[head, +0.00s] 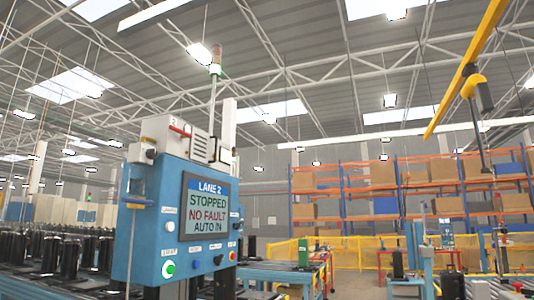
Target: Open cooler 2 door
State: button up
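A blue control cabinet (150,220) stands at left centre. Its screen (208,206) reads LANE 2, STOPPED, NO FAULT, AUTO IN. A white box unit (165,137) with a slotted grille and a red bar sits on the cabinet's top. No label reading cooler 2 is legible, and I cannot tell which part, if any, is its door. My gripper is not in view.
A green button (168,268) and other buttons are on the cabinet front. Dark cylinders (70,255) stand in rows at left. Orange racks with boxes (315,180) and yellow fencing (340,243) are behind. A yellow overhead beam (470,65) hangs upper right.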

aim_at(200, 150)
jog(key=z, duration=0.15)
jog(key=i, duration=1.1)
jog(key=u, duration=0.5)
